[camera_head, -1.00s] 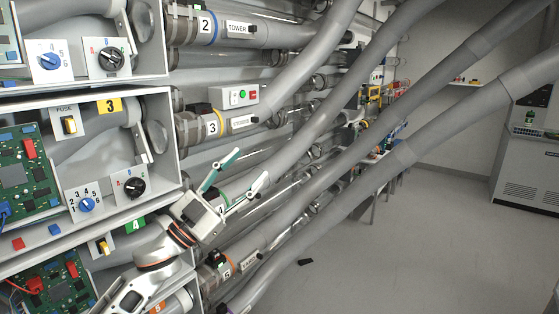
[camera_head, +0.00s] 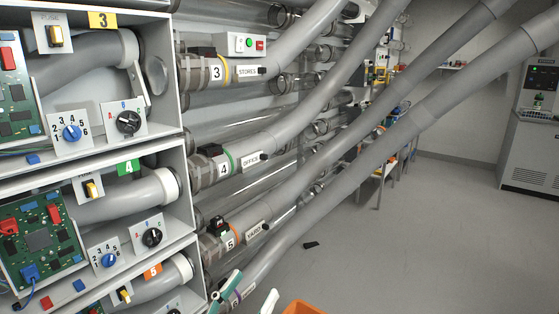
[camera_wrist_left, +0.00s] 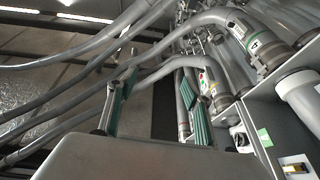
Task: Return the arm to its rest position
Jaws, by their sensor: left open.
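My left gripper (camera_head: 256,287) shows only at the bottom edge of the head view, with its two fingertips apart and nothing between them. One teal finger is in front of the lower tubes; the rest of the arm is out of frame. In the left wrist view the gripper (camera_wrist_left: 156,85) has its two teal fingers spread, with grey hoses behind them. My right gripper is in neither view.
A panel rack (camera_head: 186,150) with dials and circuit boards stands on the left. Labelled grey hoses, such as the STORES tube (camera_head: 245,72), slant across. An orange object (camera_head: 303,308) is at the bottom edge. A small dark piece (camera_head: 311,245) lies on otherwise open floor.

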